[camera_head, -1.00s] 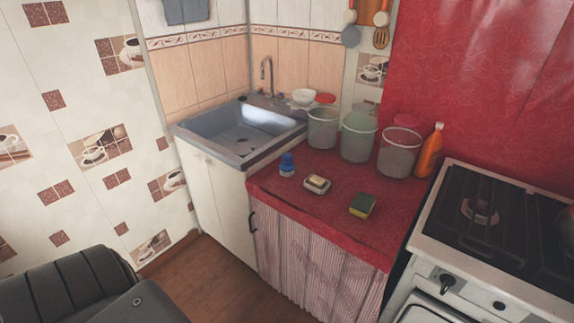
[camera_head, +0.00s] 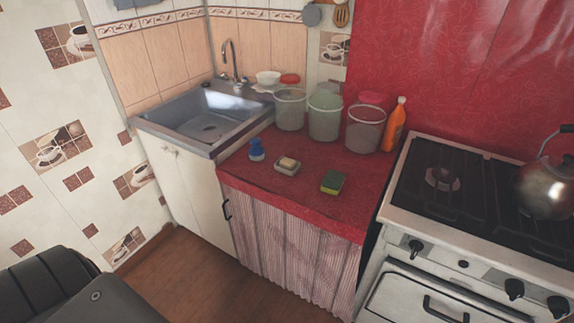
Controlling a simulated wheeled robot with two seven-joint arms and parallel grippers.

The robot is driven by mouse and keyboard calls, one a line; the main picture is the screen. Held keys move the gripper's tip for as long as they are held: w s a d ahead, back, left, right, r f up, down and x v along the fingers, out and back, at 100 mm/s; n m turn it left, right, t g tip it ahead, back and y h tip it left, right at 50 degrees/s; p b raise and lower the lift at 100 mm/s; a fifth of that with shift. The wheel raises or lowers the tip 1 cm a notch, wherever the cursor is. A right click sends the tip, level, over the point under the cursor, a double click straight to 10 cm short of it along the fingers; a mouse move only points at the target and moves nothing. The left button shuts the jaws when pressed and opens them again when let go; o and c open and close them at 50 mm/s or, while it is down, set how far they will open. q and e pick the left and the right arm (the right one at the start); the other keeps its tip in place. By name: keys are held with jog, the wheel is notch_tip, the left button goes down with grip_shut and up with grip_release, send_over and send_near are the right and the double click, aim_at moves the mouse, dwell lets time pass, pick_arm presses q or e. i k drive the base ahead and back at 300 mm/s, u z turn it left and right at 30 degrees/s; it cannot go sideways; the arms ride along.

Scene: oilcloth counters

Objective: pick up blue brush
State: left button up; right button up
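A small blue brush (camera_head: 256,149) with a rounded knob-like top stands on the red counter (camera_head: 300,199), near its left edge beside the sink. It is clear of the other things on the counter. Part of my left arm shows dark at the lower left corner, far from the brush. Neither of my grippers is in view.
A soap dish with soap (camera_head: 287,166) and a green-yellow sponge (camera_head: 333,182) lie right of the brush. Several buckets, one of them grey (camera_head: 290,108), and an orange bottle (camera_head: 395,124) stand behind. The sink (camera_head: 208,118) is left, the stove (camera_head: 450,190) right.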

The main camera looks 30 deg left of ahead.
aim_at(257, 152)
jog(key=u, duration=0.8)
jog(key=i, duration=1.35)
jog(key=z, duration=0.65)
